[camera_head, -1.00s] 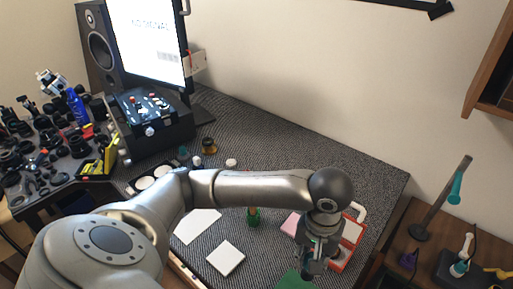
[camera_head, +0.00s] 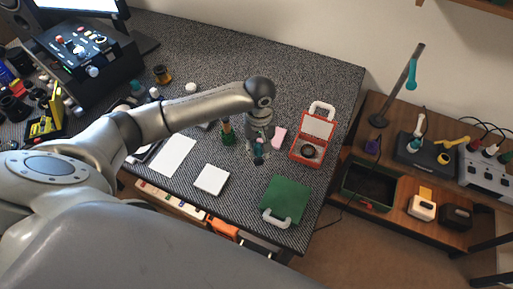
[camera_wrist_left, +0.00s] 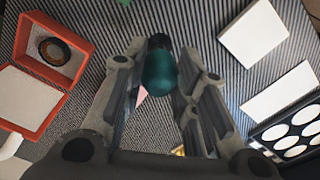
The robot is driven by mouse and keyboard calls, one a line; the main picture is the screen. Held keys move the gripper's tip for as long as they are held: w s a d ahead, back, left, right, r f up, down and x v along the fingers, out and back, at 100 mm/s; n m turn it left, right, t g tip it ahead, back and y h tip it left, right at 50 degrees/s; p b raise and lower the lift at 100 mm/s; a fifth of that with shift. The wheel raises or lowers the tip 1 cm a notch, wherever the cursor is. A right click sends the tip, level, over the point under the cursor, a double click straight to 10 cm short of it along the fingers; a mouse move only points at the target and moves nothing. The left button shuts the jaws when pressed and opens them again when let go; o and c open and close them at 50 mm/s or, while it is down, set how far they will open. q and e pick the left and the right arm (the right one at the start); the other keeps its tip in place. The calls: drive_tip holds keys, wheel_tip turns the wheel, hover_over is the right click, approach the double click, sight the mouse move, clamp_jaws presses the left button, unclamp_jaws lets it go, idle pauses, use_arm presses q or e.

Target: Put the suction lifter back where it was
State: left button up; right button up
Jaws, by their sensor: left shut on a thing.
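The suction lifter (camera_wrist_left: 160,70), with a rounded dark teal body and a black end, is between the fingers of my left gripper (camera_wrist_left: 158,85) in the left wrist view. My left gripper (camera_head: 258,148) is shut on it and hangs over the grey table mat, left of a pink pad (camera_head: 279,138). In the head view only a small dark teal end of the lifter (camera_head: 258,160) shows below the fingers. I cannot tell whether it touches the mat. My right gripper is not in view.
An open red case (camera_head: 309,151) with a round lens part stands right of the gripper. A green piece with a white handle (camera_head: 287,194) lies near the front edge.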

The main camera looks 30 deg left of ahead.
use_arm(q)
drive_tip(key=shift+w+a+f, duration=0.25)
drive_tip(key=shift+w+f, duration=0.05)
drive_tip(key=shift+f, duration=0.15)
drive_tip(key=shift+w+a+f, duration=0.2)
drive_tip(key=shift+w+f, duration=0.1)
drive_tip(key=shift+f, duration=0.15)
drive_tip(key=shift+w+a+f, duration=0.25)
drive_tip(key=shift+a+f, duration=0.05)
drive_tip(key=shift+f, duration=0.15)
wheel_tip(320, 180, down, 3)
drive_tip(key=shift+f, duration=0.1)
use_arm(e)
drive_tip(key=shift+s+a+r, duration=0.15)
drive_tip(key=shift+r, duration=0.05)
use_arm(q)
drive_tip(key=o, duration=1)
drive_tip(key=shift+f, duration=0.1)
drive_tip(key=shift+c, duration=0.2)
